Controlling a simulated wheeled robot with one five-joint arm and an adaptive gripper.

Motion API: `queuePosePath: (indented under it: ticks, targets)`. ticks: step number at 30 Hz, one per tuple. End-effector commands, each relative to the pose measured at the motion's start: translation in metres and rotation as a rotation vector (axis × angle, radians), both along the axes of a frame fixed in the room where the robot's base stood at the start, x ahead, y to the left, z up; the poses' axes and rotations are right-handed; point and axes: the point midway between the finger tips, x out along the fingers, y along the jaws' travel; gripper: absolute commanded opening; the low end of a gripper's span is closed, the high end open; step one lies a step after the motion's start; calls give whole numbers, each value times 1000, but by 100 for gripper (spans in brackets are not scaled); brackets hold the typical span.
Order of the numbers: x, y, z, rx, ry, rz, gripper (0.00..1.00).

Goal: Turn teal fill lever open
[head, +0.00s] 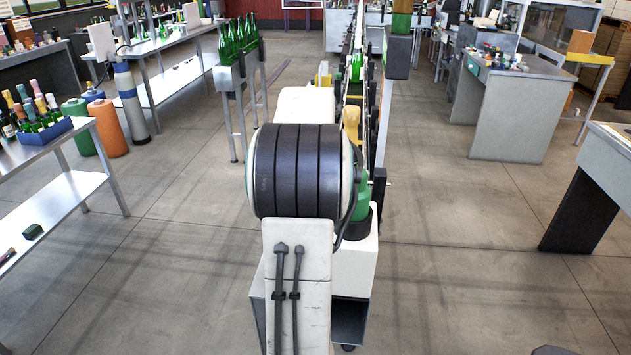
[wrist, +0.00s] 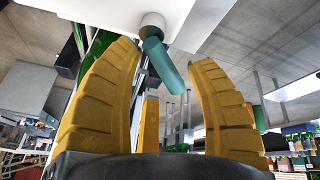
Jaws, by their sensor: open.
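The teal fill lever (wrist: 163,68) shows in the wrist view. It hangs from a pale round pivot (wrist: 152,22) under a white machine surface (wrist: 100,10) and slants down to the right. My gripper (wrist: 168,82) is open, with yellow ribbed fingers to the left and right of the lever and a shorter one behind and below. The lever lies between the finger tips in the picture; I see no finger closed on it, and cannot tell if one touches. In the head view, a yellow part of my gripper (head: 351,124) shows beyond my arm, which hides the lever.
A narrow bottle line (head: 357,65) with green bottles runs away ahead. A rack of green bottles (head: 238,45) stands to its left. A steel table (head: 80,150) with a blue bottle crate (head: 45,130) is at left. Grey benches (head: 520,110) stand at right.

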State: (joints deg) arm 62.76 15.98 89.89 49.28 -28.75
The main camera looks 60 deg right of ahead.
Motion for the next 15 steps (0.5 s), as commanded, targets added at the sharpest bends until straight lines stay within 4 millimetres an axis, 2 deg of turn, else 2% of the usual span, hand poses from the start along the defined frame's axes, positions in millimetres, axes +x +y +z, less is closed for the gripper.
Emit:
queuePosePath:
  ticks: [8,15]
  targets:
    - [-2,3,10,-5,-2,0,51]
    - [-8,16,44,-7,-4,0,51]
